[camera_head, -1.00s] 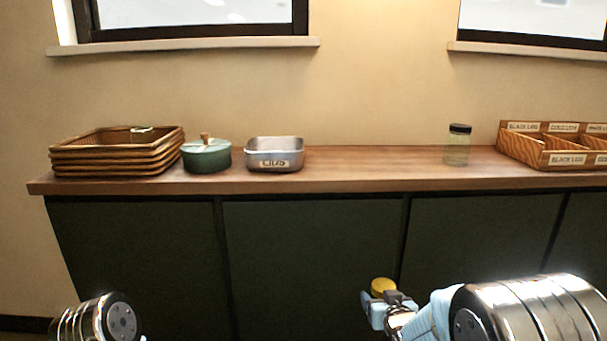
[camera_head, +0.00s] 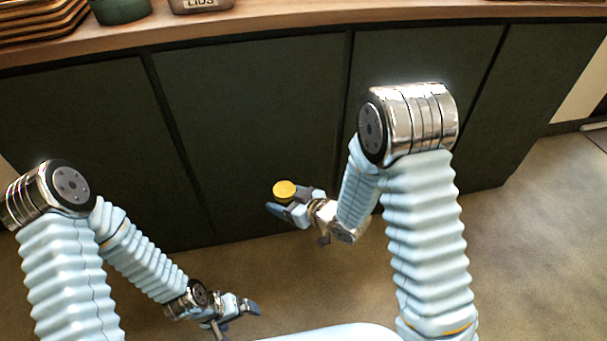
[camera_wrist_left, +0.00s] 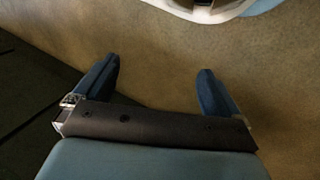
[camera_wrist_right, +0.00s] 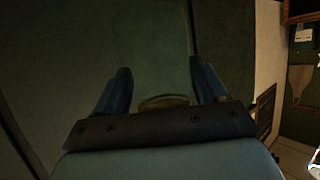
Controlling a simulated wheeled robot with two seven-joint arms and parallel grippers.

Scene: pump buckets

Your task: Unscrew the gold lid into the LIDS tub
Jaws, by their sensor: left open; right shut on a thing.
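The gold lid (camera_head: 285,190) shows from above at my right gripper (camera_head: 288,204), which is shut on the jar under it. The jar's body is mostly hidden by the fingers in the head view. The LIDS tub (camera_head: 200,4) stands on the counter at the top edge, partly cut off.
The wooden counter edge (camera_head: 270,24) runs across the top, above dark cabinet doors (camera_head: 260,110). A green pot (camera_head: 120,10) and stacked brown trays (camera_head: 40,25) stand left of the tub. Open floor (camera_head: 530,260) lies at the right.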

